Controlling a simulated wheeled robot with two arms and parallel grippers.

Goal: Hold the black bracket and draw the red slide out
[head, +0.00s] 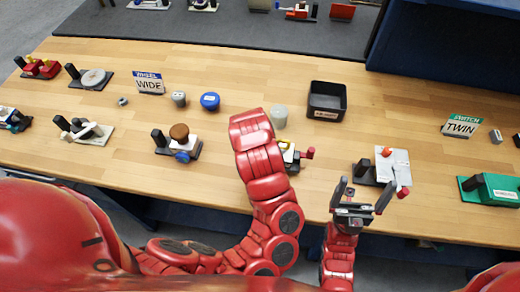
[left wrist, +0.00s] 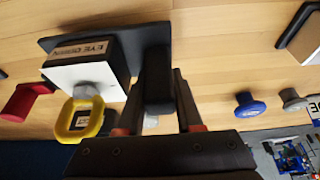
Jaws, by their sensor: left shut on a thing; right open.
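In the left wrist view, my left gripper (left wrist: 156,100) is shut on the upright black bracket (left wrist: 157,75) at the end of a dark base plate. Beside the bracket is a white block with a black labelled side and a yellow ring (left wrist: 80,120). The red slide (left wrist: 25,100) sticks out at the left there, and its red end (head: 308,153) shows in the head view. In the head view my red left arm hides the bracket and left gripper. My right gripper (head: 363,190) is open and empty, right of and nearer than the red slide, apart from it.
A device with a white plate (head: 399,165) stands just beyond my right gripper. A black tray (head: 327,113) and grey cylinder (head: 279,117) lie behind the held device. A brown-knobbed device (head: 180,134) is to the left. Table between red slide and white-plate device is clear.

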